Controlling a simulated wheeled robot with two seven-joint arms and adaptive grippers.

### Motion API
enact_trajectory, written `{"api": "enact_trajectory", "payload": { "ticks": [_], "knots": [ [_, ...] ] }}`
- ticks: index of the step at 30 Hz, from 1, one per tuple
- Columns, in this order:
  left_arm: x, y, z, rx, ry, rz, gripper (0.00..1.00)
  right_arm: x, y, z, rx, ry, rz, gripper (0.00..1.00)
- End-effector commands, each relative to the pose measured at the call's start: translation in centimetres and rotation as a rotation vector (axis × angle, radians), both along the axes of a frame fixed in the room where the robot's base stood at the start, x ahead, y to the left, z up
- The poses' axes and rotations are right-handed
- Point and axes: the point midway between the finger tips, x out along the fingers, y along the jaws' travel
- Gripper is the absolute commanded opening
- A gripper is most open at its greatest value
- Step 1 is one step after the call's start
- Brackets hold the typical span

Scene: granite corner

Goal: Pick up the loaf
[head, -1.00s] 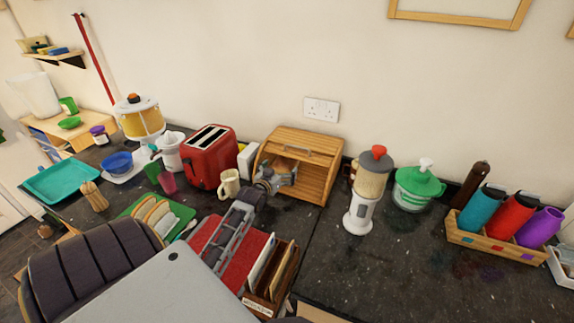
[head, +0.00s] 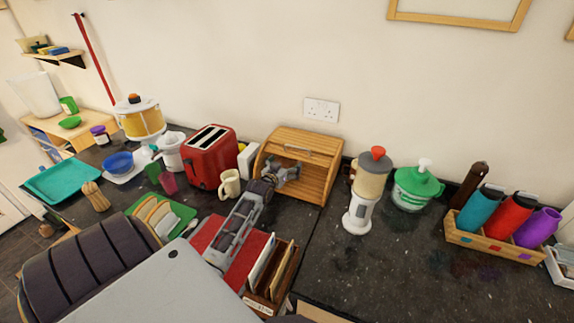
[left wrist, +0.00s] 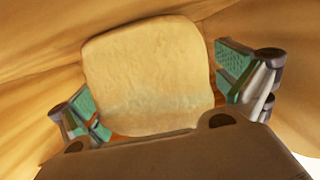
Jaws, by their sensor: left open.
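The loaf (left wrist: 148,78) shows in the left wrist view as a pale, squarish bread end with a tan crust edge. It is inside the wooden bread bin (head: 316,147), whose front stands open. My left gripper (head: 287,176) reaches into the bin's opening in the head view. In the left wrist view its green-padded fingers (left wrist: 160,92) are open, one on each side of the loaf. Whether the pads touch the loaf I cannot tell. The loaf is hidden in the head view.
A red toaster (head: 210,156) and a cream mug (head: 229,183) stand left of the bin. A white and beige dispenser (head: 366,190) stands to its right. Bread slices lie on a green board (head: 184,213). The dark counter (head: 390,265) at front right is clear.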

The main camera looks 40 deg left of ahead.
Motion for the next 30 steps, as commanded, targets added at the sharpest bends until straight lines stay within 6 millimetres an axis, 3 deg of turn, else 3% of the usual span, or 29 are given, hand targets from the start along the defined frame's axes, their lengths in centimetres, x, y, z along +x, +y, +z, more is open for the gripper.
{"api": "enact_trajectory", "payload": {
  "ticks": [6,18,30],
  "knots": [
    [-0.02,0.00,0.00,0.000,0.000,0.000,1.00,-0.03,0.00,0.00,0.000,0.000,0.000,0.40],
    [-0.03,0.00,-0.02,0.000,0.000,0.000,0.51,-0.04,0.01,0.00,0.000,0.000,0.000,0.40],
    [0.03,0.00,0.13,0.000,-0.001,0.000,0.50,-0.05,0.01,0.07,0.000,0.000,0.000,0.40]
  ]
}}
